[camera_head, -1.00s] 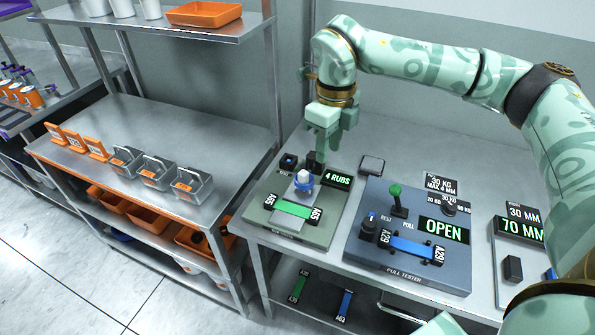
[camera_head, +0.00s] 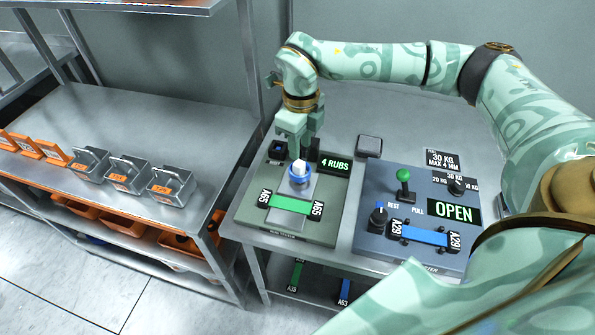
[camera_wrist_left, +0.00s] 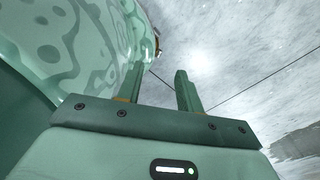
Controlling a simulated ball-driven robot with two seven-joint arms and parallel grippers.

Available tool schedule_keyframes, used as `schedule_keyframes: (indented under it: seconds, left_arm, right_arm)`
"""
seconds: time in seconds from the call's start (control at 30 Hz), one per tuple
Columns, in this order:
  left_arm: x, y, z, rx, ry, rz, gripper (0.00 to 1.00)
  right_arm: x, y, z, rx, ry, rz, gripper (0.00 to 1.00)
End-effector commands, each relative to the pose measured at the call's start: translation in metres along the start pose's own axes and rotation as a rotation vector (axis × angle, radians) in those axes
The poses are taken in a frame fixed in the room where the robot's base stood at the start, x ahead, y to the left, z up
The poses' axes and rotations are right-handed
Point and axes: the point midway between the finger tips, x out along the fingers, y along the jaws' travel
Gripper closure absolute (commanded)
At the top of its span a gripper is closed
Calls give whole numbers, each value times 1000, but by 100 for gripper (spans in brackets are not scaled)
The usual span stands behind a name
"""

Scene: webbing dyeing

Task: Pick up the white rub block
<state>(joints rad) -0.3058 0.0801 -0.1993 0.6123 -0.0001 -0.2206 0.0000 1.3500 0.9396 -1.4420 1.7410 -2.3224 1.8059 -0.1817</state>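The white rub block (camera_head: 299,168) stands upright in a blue ring (camera_head: 299,181) on the green rub tester (camera_head: 328,211), behind a green webbing strip (camera_head: 290,204). My right gripper (camera_head: 302,147) points down just behind and above the block. Its fingers look apart and nothing shows between them; whether they touch the block I cannot tell. In the left wrist view my left gripper (camera_wrist_left: 161,88) is open and empty, with only pale floor beyond it.
A display reading 4 RUBS (camera_head: 335,163) is close to the right gripper. The blue pull tester (camera_head: 380,245) with a green-knobbed lever (camera_head: 403,177) stands to the right. A small grey pad (camera_head: 369,146) lies behind. Metal bins (camera_head: 170,186) sit on the left bench.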

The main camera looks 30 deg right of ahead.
Motion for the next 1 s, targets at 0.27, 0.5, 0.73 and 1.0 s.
schedule_keyframes:
  seconds: [0.27,0.5,0.73,1.0]
  left_arm:
    - [8,-2,-10,0,17,-2,64]
    - [13,-1,-8,0,12,-1,64]
    - [12,0,-5,1,8,0,64]
    - [12,0,-4,1,6,1,64]
  right_arm:
    - [28,3,1,-2,3,3,67]
    - [56,3,2,-1,0,0,67]
    - [55,3,2,-1,-1,0,87]
    - [55,3,2,-1,-1,0,100]
